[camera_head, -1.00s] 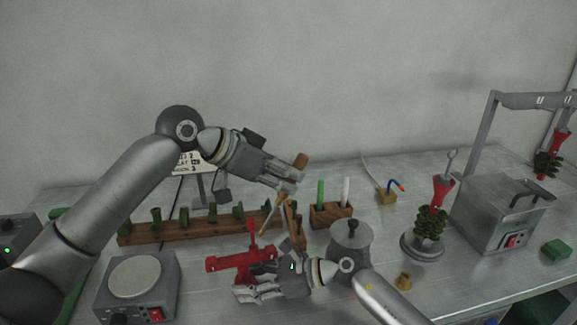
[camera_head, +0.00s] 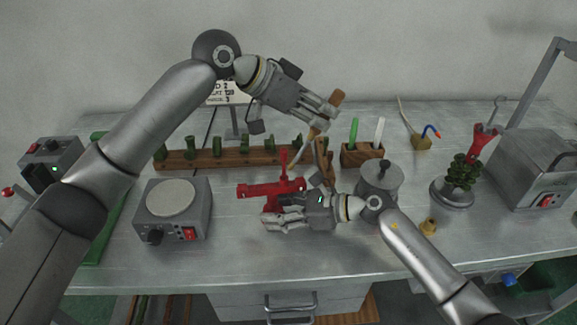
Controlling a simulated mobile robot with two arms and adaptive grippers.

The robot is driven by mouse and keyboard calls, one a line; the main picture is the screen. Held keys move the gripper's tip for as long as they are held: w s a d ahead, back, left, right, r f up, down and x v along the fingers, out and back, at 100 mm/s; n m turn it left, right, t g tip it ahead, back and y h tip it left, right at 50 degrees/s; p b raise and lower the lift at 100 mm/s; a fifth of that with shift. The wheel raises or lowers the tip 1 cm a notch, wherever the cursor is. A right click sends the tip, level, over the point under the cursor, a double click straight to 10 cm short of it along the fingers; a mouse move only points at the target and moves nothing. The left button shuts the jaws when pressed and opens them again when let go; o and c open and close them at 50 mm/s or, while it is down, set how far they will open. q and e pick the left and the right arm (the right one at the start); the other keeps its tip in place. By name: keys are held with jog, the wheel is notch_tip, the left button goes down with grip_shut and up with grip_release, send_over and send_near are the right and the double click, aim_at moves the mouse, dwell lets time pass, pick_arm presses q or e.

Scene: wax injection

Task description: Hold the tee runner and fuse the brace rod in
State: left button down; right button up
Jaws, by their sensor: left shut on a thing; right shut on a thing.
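The red tee runner (camera_head: 262,191) is held low over the bench by my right gripper (camera_head: 280,218), which is shut on it. A thin red upright piece (camera_head: 284,164) rises from the tee; it looks like the brace rod, but I cannot tell whether it is joined. My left gripper (camera_head: 328,112) is shut on a hand tool (camera_head: 338,97) with a wooden handle, above and to the right of the tee. The tool's thin end slants down left toward the red upright. I cannot tell whether they touch.
A wooden rack (camera_head: 205,160) of green wax pieces stands behind. A hot plate (camera_head: 172,198) is at left, a lidded grey pot (camera_head: 380,182) to the right. A wooden block (camera_head: 362,155) holds green and white sticks. The front bench strip is clear.

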aim_at(333, 96)
pick_arm(q)
jog(key=shift+s+a+f, duration=0.2)
jog(key=shift+a+f, duration=0.25)
jog(key=shift+f, duration=0.15)
dwell(2.7)
jog(key=shift+w+d+r, duration=0.2)
jog(key=shift+d+r, duration=0.2)
jog(key=shift+r, duration=0.45)
jog(key=shift+w+d+r, duration=0.15)
jog(key=shift+d+r, duration=0.2)
jog(key=shift+r, duration=0.55)
jog(key=shift+w+d+r, duration=0.2)
jog(key=shift+d+r, duration=0.2)
jog(key=shift+r, duration=0.45)
jog(key=shift+r, duration=1.95)
pick_arm(e)
jog(key=o, duration=0.8)
jog(key=shift+o, duration=0.2)
jog(key=shift+d, duration=0.15)
